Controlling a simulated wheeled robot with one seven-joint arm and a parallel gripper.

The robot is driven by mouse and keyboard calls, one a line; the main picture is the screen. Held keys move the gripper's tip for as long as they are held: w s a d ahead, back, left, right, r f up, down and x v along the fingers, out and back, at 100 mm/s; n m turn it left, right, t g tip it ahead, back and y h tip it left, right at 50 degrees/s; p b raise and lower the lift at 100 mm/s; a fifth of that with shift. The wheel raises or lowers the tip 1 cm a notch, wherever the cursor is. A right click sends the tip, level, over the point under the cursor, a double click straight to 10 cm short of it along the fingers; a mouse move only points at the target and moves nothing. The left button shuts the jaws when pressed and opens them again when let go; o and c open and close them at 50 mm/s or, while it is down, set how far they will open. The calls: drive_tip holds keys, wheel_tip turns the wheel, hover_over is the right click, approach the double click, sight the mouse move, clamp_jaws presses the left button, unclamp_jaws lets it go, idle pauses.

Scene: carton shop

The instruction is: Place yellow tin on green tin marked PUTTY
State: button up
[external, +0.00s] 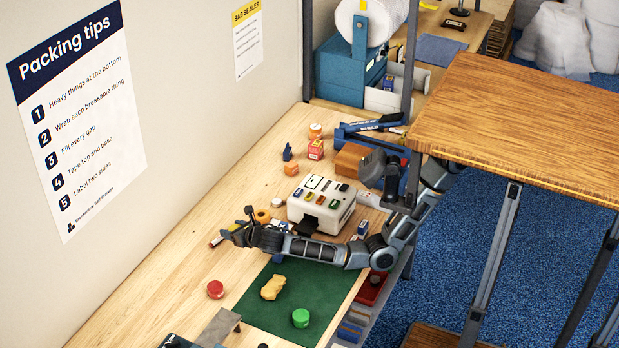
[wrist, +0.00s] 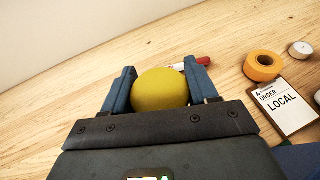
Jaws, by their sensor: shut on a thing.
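My gripper (wrist: 160,74) is shut on a round yellow tin (wrist: 160,91), which sits between its two blue fingers in the wrist view. In the external view my gripper (external: 238,234) is over the left part of the bench, and the yellow tin cannot be made out there. A green tin (external: 301,318) stands on the green mat (external: 257,313), well to the right of and nearer the camera than my gripper. Any marking on the green tin is too small to read. A red tin (external: 215,289) stands on bare wood left of the mat.
A tan lumpy thing (external: 273,287) lies on the mat. A white machine (external: 321,203) stands behind my forearm. A red-and-white marker (wrist: 192,66), an orange tape roll (wrist: 263,66) and an order clipboard (wrist: 282,104) lie near my gripper. A grey metal piece (external: 218,328) is at the front.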

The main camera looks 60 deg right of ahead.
drive_tip(key=shift+r, duration=0.35)
drive_tip(key=shift+s+a, duration=0.15)
drive_tip(key=shift+s, duration=0.15)
drive_tip(key=s+a+r+n+y, duration=0.3)
drive_tip(key=s+y, duration=0.1)
drive_tip(key=s, duration=1.1)
drive_tip(key=s+a+r+n+y, duration=0.2)
drive_tip(key=s+n+y, duration=0.1)
drive_tip(key=s, duration=1.2)
drive_tip(key=b, duration=0.1)
hover_over(296, 314)
drive_tip(key=f, duration=0.6)
drive_tip(key=shift+d+f, duration=0.1)
drive_tip(key=shift+d, duration=0.2)
drive_tip(key=shift+a+f, duration=0.3)
drive_tip(key=shift+f, duration=1.9)
